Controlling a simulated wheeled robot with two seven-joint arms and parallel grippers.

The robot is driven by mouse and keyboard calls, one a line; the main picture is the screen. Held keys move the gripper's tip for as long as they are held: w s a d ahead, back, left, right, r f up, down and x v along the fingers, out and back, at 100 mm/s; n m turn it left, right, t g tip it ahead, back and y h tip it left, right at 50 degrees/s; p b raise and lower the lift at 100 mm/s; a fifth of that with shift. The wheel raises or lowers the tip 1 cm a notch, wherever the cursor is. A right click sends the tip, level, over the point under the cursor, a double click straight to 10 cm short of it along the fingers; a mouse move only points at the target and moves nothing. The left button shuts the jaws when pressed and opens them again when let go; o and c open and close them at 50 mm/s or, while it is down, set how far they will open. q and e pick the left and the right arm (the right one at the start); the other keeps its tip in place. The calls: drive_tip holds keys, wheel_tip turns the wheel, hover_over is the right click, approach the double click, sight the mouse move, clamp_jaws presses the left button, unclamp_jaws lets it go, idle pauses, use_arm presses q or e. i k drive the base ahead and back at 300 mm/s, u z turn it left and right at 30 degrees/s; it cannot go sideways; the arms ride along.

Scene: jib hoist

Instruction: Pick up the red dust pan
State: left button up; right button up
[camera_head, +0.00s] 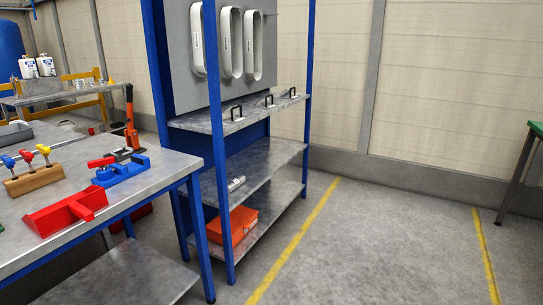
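The red dust pan (66,212) lies on the grey metal top of the workbench (152,192) at the left, near its front edge. Neither of my grippers shows in the head view.
A blue vise with a red part (121,171) and a wooden block with coloured handles (33,179) stand behind the pan. A blue shelf rack (216,130) stands right of the bench, with an orange box (233,225) on its bottom shelf. The floor (390,240) at right is clear.

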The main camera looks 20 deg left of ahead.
sight(53, 219)
drive_tip(key=u, duration=1.15)
drive_tip(key=i, duration=1.05)
drive_tip(key=u, duration=1.2)
